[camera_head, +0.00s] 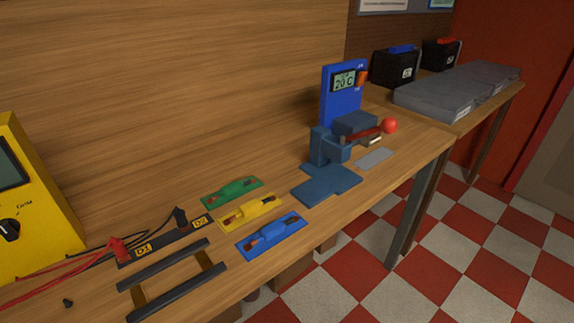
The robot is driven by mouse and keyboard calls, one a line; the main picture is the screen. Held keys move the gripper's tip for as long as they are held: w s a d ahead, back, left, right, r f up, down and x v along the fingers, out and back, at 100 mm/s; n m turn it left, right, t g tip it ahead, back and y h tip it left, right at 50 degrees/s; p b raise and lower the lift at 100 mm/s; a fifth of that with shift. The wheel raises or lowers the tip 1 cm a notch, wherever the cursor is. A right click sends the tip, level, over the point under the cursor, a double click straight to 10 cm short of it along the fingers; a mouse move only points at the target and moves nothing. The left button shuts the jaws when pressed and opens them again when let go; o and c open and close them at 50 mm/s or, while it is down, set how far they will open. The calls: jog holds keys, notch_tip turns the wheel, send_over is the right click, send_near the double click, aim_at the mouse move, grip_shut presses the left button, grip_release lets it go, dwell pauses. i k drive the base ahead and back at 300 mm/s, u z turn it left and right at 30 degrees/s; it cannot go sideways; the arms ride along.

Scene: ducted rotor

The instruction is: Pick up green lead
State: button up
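The green lead (232,193) lies flat on the wooden workbench (150,200), behind a yellow lead (251,210) and a blue lead (271,235) in a slanted row. It looks like a green piece on a flat green holder, with a small orange-brown part toward its left end. Where the lead stops and the holder begins is hard to tell at this size. Nothing covers it. My gripper does not show in this view.
A yellow meter (35,210) with red and black probe wires stands at left. A black D1/D2 strip (165,240) and black rails (165,265) lie left of the leads. A blue clamp stand (330,180) and blue 20 °C device (342,95) stand right. Bench behind the leads is clear.

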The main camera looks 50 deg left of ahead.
aim_at(236, 187)
jog(key=z, duration=0.15)
jog(key=i, duration=0.5)
jog(key=u, duration=3.6)
jog(key=i, duration=1)
jog(key=z, duration=0.15)
jog(key=k, duration=0.7)
jog(key=u, duration=0.05)
